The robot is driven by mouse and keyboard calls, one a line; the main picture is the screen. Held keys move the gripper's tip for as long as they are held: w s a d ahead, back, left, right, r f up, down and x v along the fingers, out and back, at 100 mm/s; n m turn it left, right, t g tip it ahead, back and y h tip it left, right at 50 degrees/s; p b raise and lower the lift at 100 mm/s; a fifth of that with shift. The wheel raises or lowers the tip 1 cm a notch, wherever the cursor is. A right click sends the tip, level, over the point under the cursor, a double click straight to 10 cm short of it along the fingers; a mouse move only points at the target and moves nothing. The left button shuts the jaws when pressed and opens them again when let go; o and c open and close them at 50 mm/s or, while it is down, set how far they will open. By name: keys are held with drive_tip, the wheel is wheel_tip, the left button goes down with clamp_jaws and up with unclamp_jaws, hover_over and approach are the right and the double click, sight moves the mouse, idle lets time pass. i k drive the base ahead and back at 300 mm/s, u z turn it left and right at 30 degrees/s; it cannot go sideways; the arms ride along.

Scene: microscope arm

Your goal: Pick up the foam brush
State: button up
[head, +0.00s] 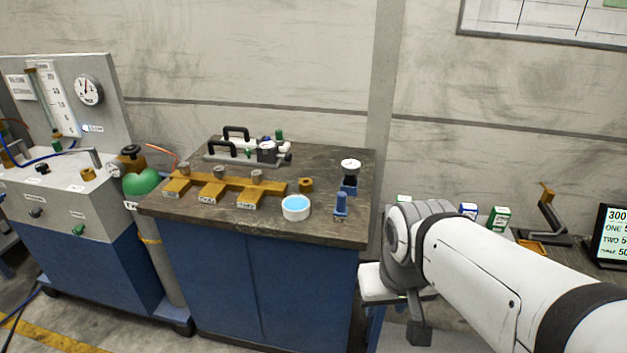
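I cannot make out a foam brush for sure. A small upright blue piece (341,205) stands near the front right of the dark-topped bench (330,232), but it is too small to name with certainty. A round white dish (296,207) with light blue contents stands to its left. My white arm (490,275) reaches in from the lower right, and its grey joint hangs to the right of the bench. I see no gripper fingers, and nothing held shows.
A brass manifold (225,185) and a grey valve unit with black handles (250,151) are on the bench. A small gauge (350,167) stands near its right edge. Small boxes (498,218) and a screen (612,238) are at the right.

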sight(340, 210)
drive_tip(key=i, duration=1)
drive_tip(key=u, duration=0.05)
